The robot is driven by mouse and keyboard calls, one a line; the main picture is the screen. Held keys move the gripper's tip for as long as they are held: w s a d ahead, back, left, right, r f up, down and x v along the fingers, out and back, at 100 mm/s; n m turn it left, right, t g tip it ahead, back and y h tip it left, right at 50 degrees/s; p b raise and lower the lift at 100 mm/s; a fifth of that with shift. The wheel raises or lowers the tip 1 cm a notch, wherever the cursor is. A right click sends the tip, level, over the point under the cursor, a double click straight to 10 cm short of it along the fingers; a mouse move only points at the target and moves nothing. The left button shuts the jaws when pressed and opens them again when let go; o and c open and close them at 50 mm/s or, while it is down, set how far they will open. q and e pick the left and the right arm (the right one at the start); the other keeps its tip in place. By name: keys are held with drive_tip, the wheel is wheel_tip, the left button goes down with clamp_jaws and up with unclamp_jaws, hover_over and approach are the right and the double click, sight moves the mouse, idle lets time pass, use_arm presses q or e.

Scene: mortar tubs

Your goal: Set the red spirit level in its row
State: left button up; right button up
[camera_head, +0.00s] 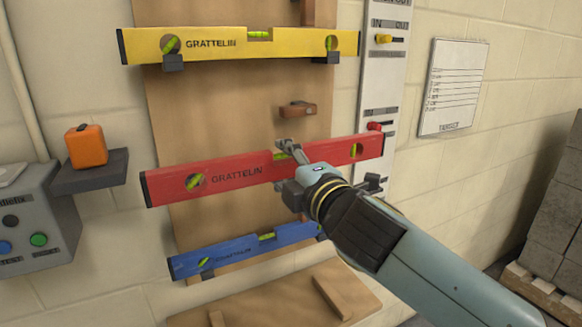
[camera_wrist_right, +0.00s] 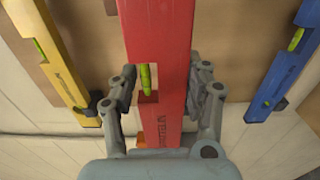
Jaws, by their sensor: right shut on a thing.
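The red spirit level (camera_head: 232,178) is held across the wooden board, its right end higher in the picture. My right gripper (camera_head: 292,168) is shut on it around its middle, right of the lettering. In the right wrist view the fingers (camera_wrist_right: 165,82) stand on both sides of the red level (camera_wrist_right: 157,35), near its vial window. Whether any bracket lies behind the level's left part is hidden. My left gripper is not in view.
A yellow level (camera_head: 290,46) rests on two brackets above. A blue level (camera_head: 225,255) hangs below. A wooden block (camera_head: 297,108) juts from the board (camera_head: 210,110). An orange case (camera_head: 86,146) sits on a shelf at left. A strip with a red knob (camera_head: 374,126) stands at right.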

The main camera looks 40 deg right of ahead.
drive_tip(key=shift+b+x, duration=0.4)
drive_tip(key=shift+x, duration=4.7)
drive_tip(key=shift+f+b, duration=0.75)
drive_tip(key=shift+f, duration=0.3)
drive_tip(key=o, duration=1.3)
drive_tip(key=shift+f, duration=0.15)
drive_tip(key=shift+v, duration=4.55)
